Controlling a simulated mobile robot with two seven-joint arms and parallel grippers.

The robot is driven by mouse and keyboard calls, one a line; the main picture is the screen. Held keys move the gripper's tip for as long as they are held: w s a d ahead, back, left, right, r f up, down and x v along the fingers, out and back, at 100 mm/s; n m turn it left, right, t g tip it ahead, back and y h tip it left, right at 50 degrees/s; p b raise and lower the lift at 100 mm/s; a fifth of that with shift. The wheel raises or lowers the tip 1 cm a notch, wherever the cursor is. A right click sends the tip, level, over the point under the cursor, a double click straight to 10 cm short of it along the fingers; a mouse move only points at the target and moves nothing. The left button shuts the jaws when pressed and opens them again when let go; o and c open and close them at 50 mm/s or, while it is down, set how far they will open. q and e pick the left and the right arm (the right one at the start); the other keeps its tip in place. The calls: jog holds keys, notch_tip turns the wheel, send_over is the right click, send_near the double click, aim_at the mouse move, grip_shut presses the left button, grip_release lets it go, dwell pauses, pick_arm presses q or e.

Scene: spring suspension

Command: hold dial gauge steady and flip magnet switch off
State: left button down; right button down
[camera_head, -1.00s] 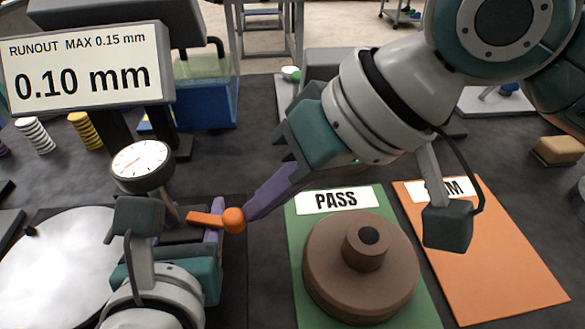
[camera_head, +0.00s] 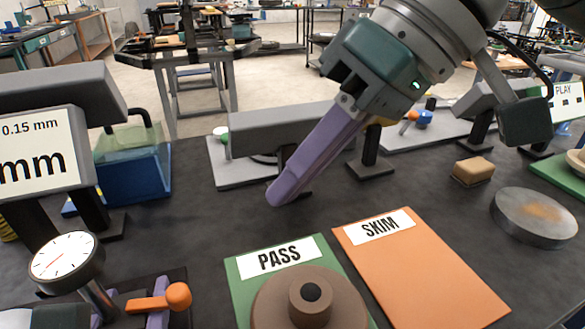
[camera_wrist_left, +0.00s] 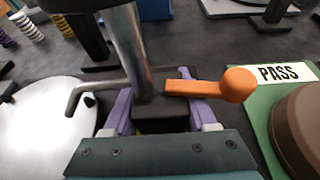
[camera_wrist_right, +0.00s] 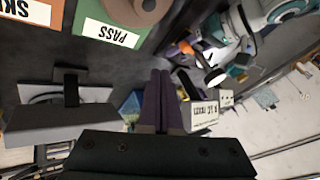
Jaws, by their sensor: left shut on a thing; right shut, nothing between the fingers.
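The dial gauge (camera_head: 66,260) stands at the lower left of the head view, its round white face on a metal post. The post rises from a dark magnet base (camera_wrist_left: 160,122) in the left wrist view. An orange switch lever (camera_head: 150,302) with a ball end sticks out to the right of the base; it also shows in the left wrist view (camera_wrist_left: 205,88). My left gripper (camera_wrist_left: 158,105) is shut around the base, one purple finger on each side. My right gripper (camera_head: 278,196) is shut and empty, raised behind the green PASS mat, well apart from the lever.
A brown stepped disc (camera_head: 265,300) sits on the green PASS mat (camera_head: 240,270). The orange SKIM mat (camera_head: 430,270) beside it is empty. A readout display (camera_head: 35,155) and blue tank (camera_head: 135,175) stand at the left. A tan block (camera_head: 473,171) and metal disc (camera_head: 535,215) lie right.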

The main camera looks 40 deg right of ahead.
aim_at(175, 291)
dwell(0.3)
jog(key=c, duration=1.3)
grip_release()
jog(key=shift+a, duration=0.1)
jog(key=shift+c, duration=0.2)
jog(key=shift+o, duration=0.7)
jog(key=shift+w+a+n, duration=0.15)
jog(key=shift+a+n, duration=0.2)
jog(key=shift+n, duration=0.05)
jog(key=o, duration=0.5)
jog(key=a+n+g, duration=0.1)
jog(key=a+n, duration=0.1)
jog(key=w+a+n+g, duration=0.1)
jog(key=a+n, duration=0.1)
jog(key=a, duration=0.1)
jog(key=a+n+g, duration=0.1)
jog(key=a+n, duration=0.1)
jog(key=shift+w+a+r+n, duration=0.15)
jog(key=shift+a+n, duration=0.1)
jog(key=shift+n, duration=0.05)
jog(key=w+a+r+n+g+h, duration=0.1)
jog(key=a+r+n+h, duration=0.2)
jog(key=n+h, duration=0.45)
jog(key=shift+n+y, duration=0.95)
jog(key=f, duration=1.1)
jog(key=shift+w+f, duration=0.2)
